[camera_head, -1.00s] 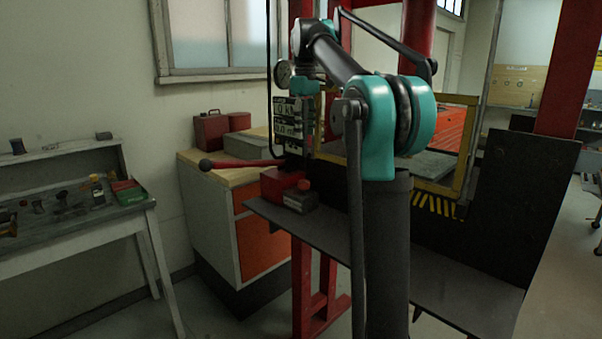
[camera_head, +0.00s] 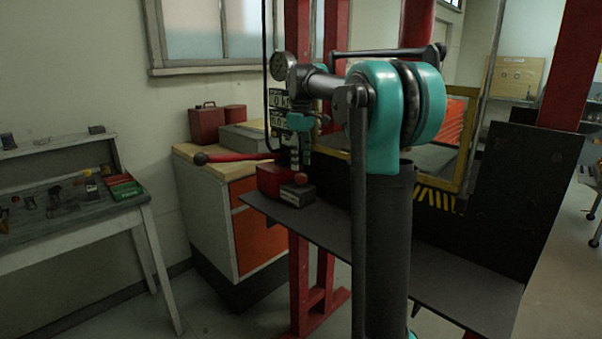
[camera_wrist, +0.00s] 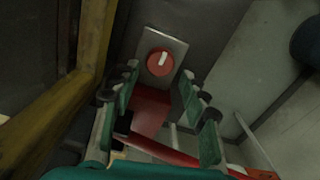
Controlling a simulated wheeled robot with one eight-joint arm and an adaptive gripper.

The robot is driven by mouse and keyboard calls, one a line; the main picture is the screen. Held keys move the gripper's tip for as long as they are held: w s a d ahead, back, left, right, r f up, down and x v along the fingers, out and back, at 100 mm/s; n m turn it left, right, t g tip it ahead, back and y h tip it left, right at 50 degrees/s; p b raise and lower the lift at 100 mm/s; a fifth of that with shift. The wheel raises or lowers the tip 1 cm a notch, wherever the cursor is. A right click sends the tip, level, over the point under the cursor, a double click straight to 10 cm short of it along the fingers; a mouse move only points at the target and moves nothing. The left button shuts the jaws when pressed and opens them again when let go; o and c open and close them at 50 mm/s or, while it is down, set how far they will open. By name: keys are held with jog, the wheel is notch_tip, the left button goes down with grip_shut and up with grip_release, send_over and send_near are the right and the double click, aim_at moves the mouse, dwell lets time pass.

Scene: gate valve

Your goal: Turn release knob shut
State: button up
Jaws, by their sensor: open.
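The release knob (camera_wrist: 159,62) is a round red knob with a white bar on its face. It sits on a grey plate (camera_wrist: 178,45) in the wrist view. The knob is small in the head view (camera_head: 300,178), on the grey block beside the red pump body (camera_head: 270,178). My gripper (camera_wrist: 159,84) is open and empty. Its teal fingers stand left and right of the knob in the wrist view, with the knob between and beyond their tips. In the head view my gripper (camera_head: 302,145) points down above the knob, partly lost against the dark press.
A red lever (camera_head: 240,157) with a black ball end sticks out left of the pump; its red shaft crosses below my fingers in the wrist view (camera_wrist: 165,152). A yellow frame (camera_wrist: 85,70) stands close at left there. A dark shelf (camera_head: 330,226) runs below the pump.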

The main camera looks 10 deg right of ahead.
aim_at(301, 174)
jog(key=shift+f, duration=2.25)
jog(key=c, duration=0.9)
jog(key=shift+o, duration=0.2)
